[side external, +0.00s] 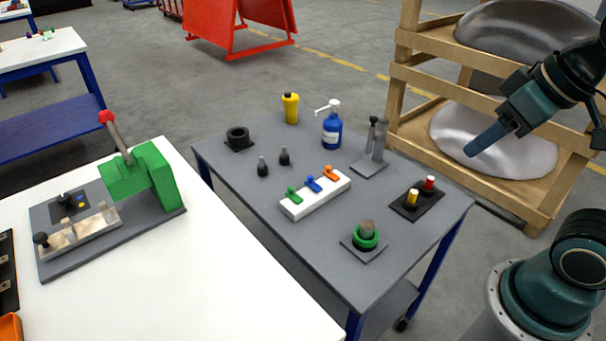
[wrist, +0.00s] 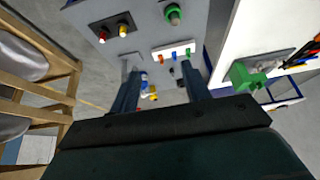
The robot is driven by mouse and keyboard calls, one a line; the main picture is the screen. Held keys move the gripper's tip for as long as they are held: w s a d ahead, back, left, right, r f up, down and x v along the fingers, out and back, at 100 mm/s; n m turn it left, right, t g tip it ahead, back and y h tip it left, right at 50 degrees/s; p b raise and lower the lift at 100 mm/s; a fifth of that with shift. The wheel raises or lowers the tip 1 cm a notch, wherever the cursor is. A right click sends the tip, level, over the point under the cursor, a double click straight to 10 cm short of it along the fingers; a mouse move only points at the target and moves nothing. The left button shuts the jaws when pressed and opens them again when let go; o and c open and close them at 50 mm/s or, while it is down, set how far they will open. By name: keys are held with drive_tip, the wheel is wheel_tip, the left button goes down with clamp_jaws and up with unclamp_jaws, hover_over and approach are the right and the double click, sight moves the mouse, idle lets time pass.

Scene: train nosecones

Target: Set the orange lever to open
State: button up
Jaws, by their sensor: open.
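The orange lever (side external: 329,171) is the right-hand one of three levers on a white block (side external: 316,197), beside a blue lever (side external: 313,184) and a green lever (side external: 293,194). The block lies on a grey table. In the wrist view the orange lever (wrist: 161,58) shows small between my fingers. My gripper (side external: 474,148) is raised at the right of the side view, well away from the block. In the wrist view my gripper (wrist: 160,72) has its two fingers wide apart with nothing between them.
On the grey table (side external: 235,178) stand a blue pump bottle (side external: 332,130), a metal stand (side external: 376,147), a plate with red and yellow buttons (side external: 416,198) and a green-ringed knob (side external: 365,237). A wooden rack (side external: 403,72) stands behind. A white table with a green press (side external: 147,172) is left.

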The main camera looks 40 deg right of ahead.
drive_tip(key=w+r, duration=0.1)
drive_tip(key=w, duration=0.2)
drive_tip(key=w+m+g, duration=0.1)
drive_tip(key=w, duration=0.3)
drive_tip(key=w+r+m, duration=0.1)
drive_tip(key=w, duration=0.2)
drive_tip(key=shift+w+d+r+g, duration=0.2)
drive_tip(key=shift+d+r+g, duration=0.1)
drive_tip(key=shift+g, duration=0.1)
drive_tip(key=shift+c, duration=0.6)
drive_tip(key=m+g, duration=0.4)
drive_tip(key=m, duration=0.3)
hover_over(328, 166)
wheel_tip(328, 166, down, 16)
drive_tip(key=shift+s+r, duration=0.1)
drive_tip(key=shift+r, duration=0.1)
wheel_tip(328, 166, down, 14)
drive_tip(key=shift+r, duration=0.15)
